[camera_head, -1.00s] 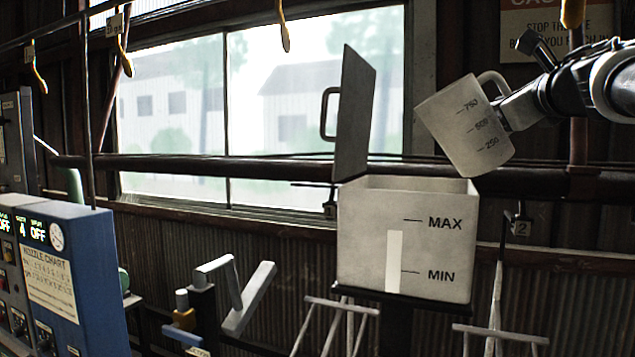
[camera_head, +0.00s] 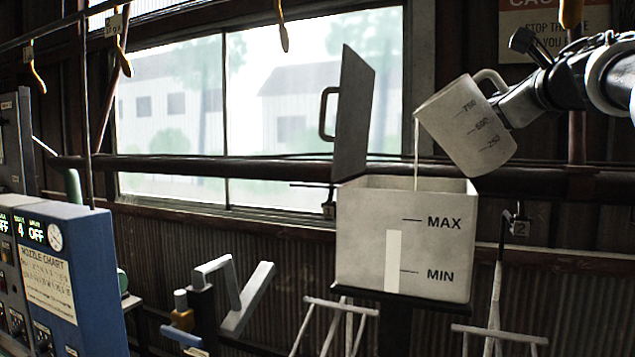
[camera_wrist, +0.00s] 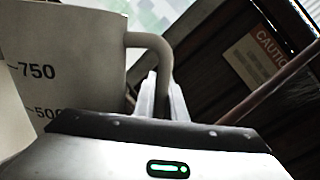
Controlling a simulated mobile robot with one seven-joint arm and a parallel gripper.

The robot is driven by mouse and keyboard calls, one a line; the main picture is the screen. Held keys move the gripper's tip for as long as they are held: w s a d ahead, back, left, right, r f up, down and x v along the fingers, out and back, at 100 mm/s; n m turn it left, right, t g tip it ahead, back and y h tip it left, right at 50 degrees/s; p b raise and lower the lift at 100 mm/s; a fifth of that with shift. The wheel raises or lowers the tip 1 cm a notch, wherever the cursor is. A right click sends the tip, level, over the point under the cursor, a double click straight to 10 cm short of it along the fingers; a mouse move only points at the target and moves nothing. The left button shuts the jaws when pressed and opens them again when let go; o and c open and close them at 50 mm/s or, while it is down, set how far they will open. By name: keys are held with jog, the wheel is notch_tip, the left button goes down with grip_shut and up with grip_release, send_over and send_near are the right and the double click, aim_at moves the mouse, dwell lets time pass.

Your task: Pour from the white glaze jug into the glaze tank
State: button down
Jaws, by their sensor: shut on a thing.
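The white glaze jug (camera_head: 468,128) with graduation marks is tilted to the left above the glaze tank (camera_head: 360,235). A thin white stream (camera_head: 416,155) falls from its lip into the open top of the tank. The tank is a pale box with MAX and MIN marks and a light level strip; its inside is hidden. Its dark lid (camera_head: 354,115) stands open at the left. In the wrist view my gripper (camera_wrist: 163,88) is shut on the handle of the jug (camera_wrist: 70,60). In the head view the gripper (camera_head: 497,95) is at the jug's right side.
A blue control panel (camera_head: 60,270) stands at the left. A pipe rail (camera_head: 270,170) runs behind the tank. Hooks (camera_head: 283,25) hang above. A grey angled bracket (camera_head: 235,295) and white stands (camera_head: 340,320) are below and beside the tank. A caution sign (camera_head: 555,25) is at the upper right.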

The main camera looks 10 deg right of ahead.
jog(key=shift+a+r+n+b, duration=0.3)
jog(key=shift+r+n, duration=0.15)
jog(key=shift+n, duration=0.3)
jog(key=shift+a+r+n+b, duration=0.25)
jog(key=shift+r+n, duration=0.15)
jog(key=shift+n, duration=0.35)
dwell(1.3)
jog(key=shift+w+a+r+n+b, duration=0.15)
jog(key=shift+a+n+b, duration=0.25)
jog(key=shift+n, duration=0.2)
dwell(0.8)
jog(key=shift+w+a+n+b, duration=0.25)
jog(key=shift+a+n+b, duration=0.6)
jog(key=shift+n, duration=0.35)
dwell(2.6)
